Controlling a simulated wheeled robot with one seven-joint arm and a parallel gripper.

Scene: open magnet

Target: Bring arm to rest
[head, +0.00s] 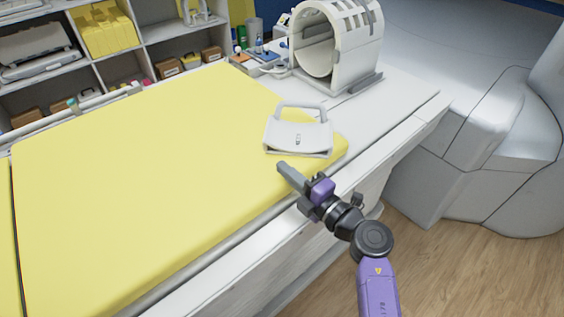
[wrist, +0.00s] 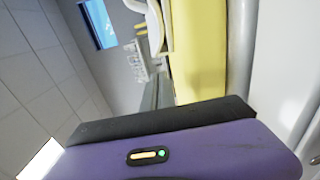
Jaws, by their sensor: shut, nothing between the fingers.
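My gripper (head: 283,168) is at the end of my purple and black arm, near the right edge of the yellow mattress (head: 130,180). Its fingers are shut with nothing between them, and they point to the upper left in the head view. A white coil with a handle (head: 298,138) lies on the mattress just beyond the fingertips, apart from them. In the wrist view, the purple gripper body fills the lower part, and the fingers (wrist: 157,95) show above it. The yellow mattress also shows in the wrist view (wrist: 197,60).
A large white ring-shaped coil (head: 318,55) stands at the far end of the table (head: 395,105). The pale scanner body (head: 460,150) rises on the right. Shelves (head: 100,70) with yellow and brown boxes line the back left. Wooden floor (head: 470,270) is clear at lower right.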

